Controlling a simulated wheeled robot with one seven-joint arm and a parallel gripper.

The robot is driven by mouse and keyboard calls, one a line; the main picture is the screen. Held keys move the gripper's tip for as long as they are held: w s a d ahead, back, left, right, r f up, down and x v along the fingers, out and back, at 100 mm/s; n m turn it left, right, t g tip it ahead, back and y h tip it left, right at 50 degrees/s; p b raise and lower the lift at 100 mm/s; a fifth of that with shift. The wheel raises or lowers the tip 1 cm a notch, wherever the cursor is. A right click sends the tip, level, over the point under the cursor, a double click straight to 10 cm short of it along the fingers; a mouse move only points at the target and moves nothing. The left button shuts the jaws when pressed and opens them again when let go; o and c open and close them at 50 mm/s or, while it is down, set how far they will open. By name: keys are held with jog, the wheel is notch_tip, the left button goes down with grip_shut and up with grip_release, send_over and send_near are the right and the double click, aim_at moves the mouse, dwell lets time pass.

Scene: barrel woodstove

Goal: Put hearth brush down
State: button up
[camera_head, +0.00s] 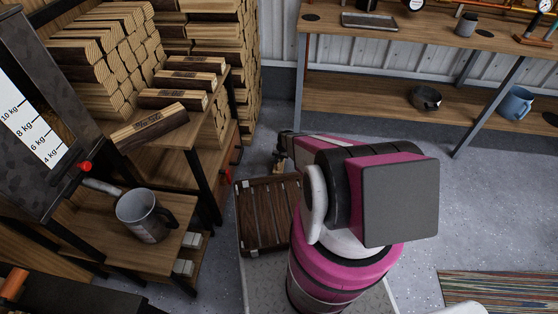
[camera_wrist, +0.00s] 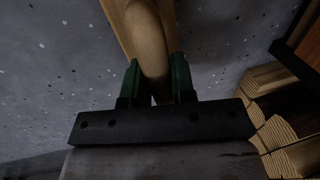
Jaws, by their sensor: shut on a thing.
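The hearth brush (camera_wrist: 150,35) shows in the wrist view as a smooth, rounded tan wooden handle running up out of the picture. My gripper (camera_wrist: 154,78) has its two dark green fingers shut on this handle, one on each side. The bristles cannot be made out. In the head view my own arm hides most of the gripper and brush; only a small dark and tan bit shows past the arm's end, beside the wood shelf.
A shelf (camera_head: 158,130) with stacked firewood stands at the left, with a grey mug-like pot (camera_head: 144,216) on a lower board. A slatted brown crate (camera_head: 262,212) is beside my arm. A workbench (camera_head: 350,88) stands at the back.

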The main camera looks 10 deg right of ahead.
jog(key=shift+f, duration=0.55)
jog(key=shift+f, duration=0.1)
jog(key=o, duration=0.8)
notch_tip(320, 180, up, 11)
jog(key=d, duration=0.2)
notch_tip(320, 180, up, 24)
jog(key=n+h, duration=0.1)
jog(key=n, duration=0.1)
send_over(283, 163)
jog(key=s+a, duration=0.2)
jog(key=s, duration=0.9)
jog(key=shift+n+g+h, duration=0.3)
jog(key=shift+n+h, duration=0.3)
jog(key=shift+n, duration=0.2)
jog(key=s+r, duration=0.3)
jog(key=r, duration=0.1)
jog(key=s+r, duration=0.3)
jog(key=r, duration=0.1)
jog(key=s+r, duration=0.3)
jog(key=r, duration=0.1)
jog(key=shift+s+a+r, duration=0.1)
jog(key=shift+r, duration=0.15)
